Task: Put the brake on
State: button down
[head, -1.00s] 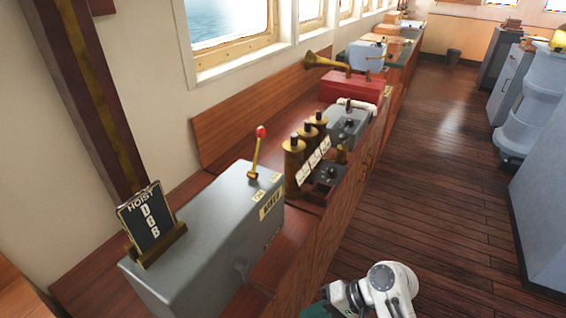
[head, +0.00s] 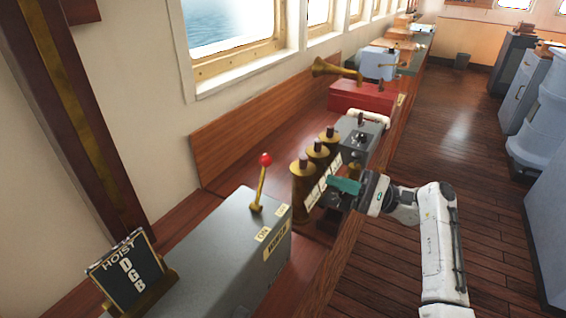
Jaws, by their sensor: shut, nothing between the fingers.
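A grey box (head: 215,235) stands on the wooden console at the lower left. A lever (head: 259,190) with a red knob and brass shaft rises from its top, close to upright. Two small tags lie beside the lever's base; one seems to read ON, the other is hard to read. A brass nameplate (head: 277,247) on the box's side is too blurred to read. My gripper (head: 336,185) is shut and empty, its teal fingers pointing left, right of the lever and apart from it. It is in front of the brass cylinders.
Several brass cylinders (head: 303,185) with white tags stand beyond the box. A HOIST sign (head: 126,268) stands at its near left. A grey box with a knob (head: 365,130), a red case (head: 362,97) and a brass horn (head: 335,69) lie farther back. The wooden floor (head: 480,170) is clear.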

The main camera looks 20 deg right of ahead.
aim_at(261, 183)
jog(key=s+r+p+x, duration=0.1)
jog(key=p+x, duration=0.3)
jog(key=x, duration=0.9)
jog(key=shift+s+a, duration=0.25)
jog(key=shift+s, duration=0.45)
jog(key=shift+r, duration=0.1)
jog(key=shift+r, duration=0.1)
